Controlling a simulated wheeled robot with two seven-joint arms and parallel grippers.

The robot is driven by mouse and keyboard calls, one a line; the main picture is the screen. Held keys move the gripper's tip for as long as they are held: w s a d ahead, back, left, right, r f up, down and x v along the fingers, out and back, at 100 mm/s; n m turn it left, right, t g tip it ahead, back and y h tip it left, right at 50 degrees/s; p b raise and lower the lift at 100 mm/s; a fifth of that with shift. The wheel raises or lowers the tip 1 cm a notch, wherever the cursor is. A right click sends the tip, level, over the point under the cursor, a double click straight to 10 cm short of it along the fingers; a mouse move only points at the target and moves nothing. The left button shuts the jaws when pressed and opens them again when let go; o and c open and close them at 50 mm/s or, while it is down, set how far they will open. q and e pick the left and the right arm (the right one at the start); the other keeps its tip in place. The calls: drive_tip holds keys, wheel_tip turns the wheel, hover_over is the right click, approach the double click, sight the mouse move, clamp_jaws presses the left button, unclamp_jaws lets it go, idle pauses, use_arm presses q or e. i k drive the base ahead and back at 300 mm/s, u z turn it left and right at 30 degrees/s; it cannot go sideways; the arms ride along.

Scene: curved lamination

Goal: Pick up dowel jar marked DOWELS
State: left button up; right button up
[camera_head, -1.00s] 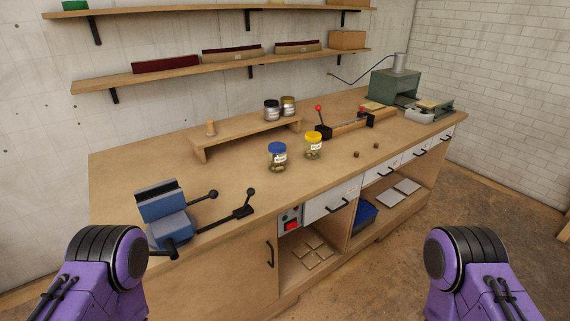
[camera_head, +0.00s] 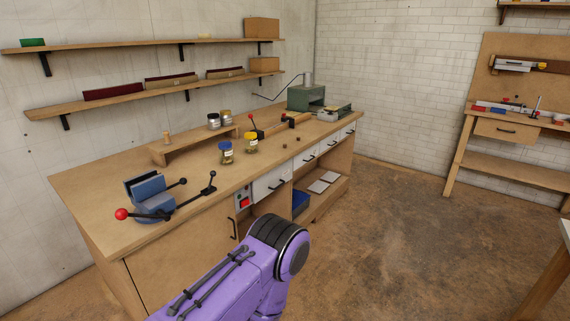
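A jar with a blue lid (camera_head: 226,154) and a jar with a yellow lid (camera_head: 251,144) stand upright on the bench, side by side and apart. Both have pale labels and hold brownish contents. Two more jars, one silver-grey (camera_head: 213,122) and one with a brownish lid (camera_head: 226,118), stand on the low riser behind. The labels are too small to read, so I cannot tell which jar says DOWELS. One of my purple arm links shows at the bottom middle, in front of the bench. Neither gripper is in view.
The bench (camera_head: 95,190) carries a blue vise (camera_head: 150,195) with a red-tipped handle at its left, a riser (camera_head: 195,143), a clamp with a red knob (camera_head: 256,131) and a green machine (camera_head: 306,97). A second workbench (camera_head: 510,128) stands at right. The floor between is clear.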

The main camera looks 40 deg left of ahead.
sight(226, 156)
drive_tip(key=z, duration=0.1)
drive_tip(key=i, duration=2.6)
drive_tip(key=u, duration=1.25)
drive_tip(key=i, duration=0.95)
drive_tip(key=u, duration=0.95)
